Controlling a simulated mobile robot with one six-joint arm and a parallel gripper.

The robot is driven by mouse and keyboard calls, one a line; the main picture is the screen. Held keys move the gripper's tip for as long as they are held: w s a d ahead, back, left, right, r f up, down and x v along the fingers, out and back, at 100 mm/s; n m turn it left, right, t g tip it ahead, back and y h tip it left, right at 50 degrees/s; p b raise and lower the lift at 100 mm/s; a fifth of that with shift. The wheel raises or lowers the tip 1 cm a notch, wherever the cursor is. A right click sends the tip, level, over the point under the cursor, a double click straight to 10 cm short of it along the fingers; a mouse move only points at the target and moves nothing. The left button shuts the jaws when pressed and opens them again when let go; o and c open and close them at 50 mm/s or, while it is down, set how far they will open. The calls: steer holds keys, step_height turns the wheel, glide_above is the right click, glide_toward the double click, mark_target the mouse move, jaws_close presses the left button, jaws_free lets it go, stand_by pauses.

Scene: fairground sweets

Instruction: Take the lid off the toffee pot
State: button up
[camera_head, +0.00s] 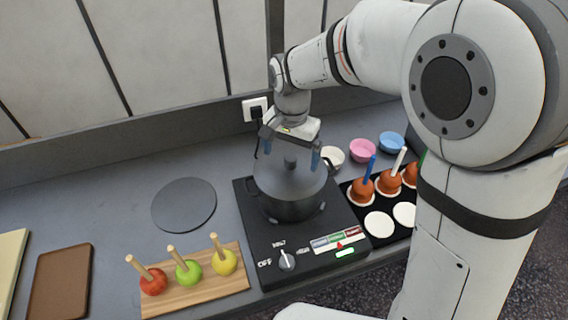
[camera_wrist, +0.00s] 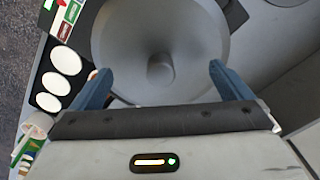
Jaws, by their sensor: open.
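The toffee pot (camera_head: 291,207) is a dark grey pot standing on the black hot plate (camera_head: 258,250). Its grey lid (camera_head: 278,177) is on it, with a short round knob (camera_head: 290,161) at the middle. In the wrist view the lid (camera_wrist: 198,42) fills the upper middle and its knob (camera_wrist: 160,72) points towards the camera. My gripper (camera_head: 291,152) is above the lid, pointing down. Its blue fingers are open, one on each side of the knob and apart from it. In the wrist view the open gripper (camera_wrist: 157,82) has nothing between its fingertips except the knob beyond them.
A dark round disc (camera_head: 184,205) lies on the counter left of the hot plate. A wooden board (camera_head: 195,287) with three apples on sticks is in front. Coated apples stand on a black tray (camera_head: 393,226) to the right. Small bowls (camera_head: 362,150) are behind it.

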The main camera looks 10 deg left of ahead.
step_height(320, 180, down, 2)
steer(key=shift+s+d, duration=0.15)
steer(key=c, duration=1.7)
steer(key=shift+f, duration=0.15)
steer(key=c, duration=0.4)
